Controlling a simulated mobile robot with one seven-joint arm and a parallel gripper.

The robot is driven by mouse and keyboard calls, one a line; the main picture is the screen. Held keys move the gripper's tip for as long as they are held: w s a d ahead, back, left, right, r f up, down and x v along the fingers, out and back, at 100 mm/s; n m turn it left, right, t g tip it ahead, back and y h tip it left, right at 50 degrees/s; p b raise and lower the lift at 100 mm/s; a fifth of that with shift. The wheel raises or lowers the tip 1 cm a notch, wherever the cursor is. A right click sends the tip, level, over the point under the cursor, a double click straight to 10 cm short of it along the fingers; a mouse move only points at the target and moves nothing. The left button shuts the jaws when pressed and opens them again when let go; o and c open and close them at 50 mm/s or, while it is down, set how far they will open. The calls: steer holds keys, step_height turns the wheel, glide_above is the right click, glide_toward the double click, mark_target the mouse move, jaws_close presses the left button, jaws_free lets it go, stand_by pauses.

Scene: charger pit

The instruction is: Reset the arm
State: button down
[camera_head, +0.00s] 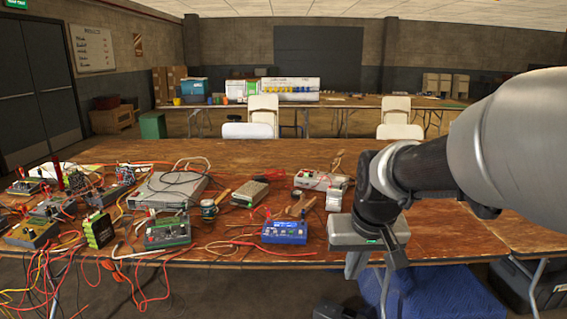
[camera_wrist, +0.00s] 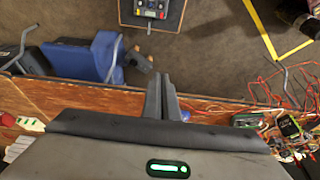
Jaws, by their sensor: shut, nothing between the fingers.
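My arm (camera_head: 425,165) reaches in from the right side of the head view and bends down over the front edge of the wooden table (camera_head: 450,232). My gripper hangs low there, partly hidden by its own grey body. In the wrist view my gripper (camera_wrist: 160,82) has its two dark fingers side by side, shut, with nothing between them. The fingers point past the table's edge, over the floor.
Left of my arm the table bears a blue device (camera_head: 285,231), a green-faced device (camera_head: 168,232), a grey box (camera_head: 168,188) and tangled wires. Right of my arm the tabletop is mostly bare. A blue chair (camera_wrist: 100,55) stands below the edge. White chairs (camera_head: 262,108) stand behind.

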steer(key=s+r+t, duration=0.2)
steer(key=s+r, duration=0.2)
steer(key=s, duration=1.2)
step_height(320, 180, up, 20)
steer(key=p, duration=2)
steer(key=shift+s+d, duration=0.1)
steer(key=shift+s, duration=0.15)
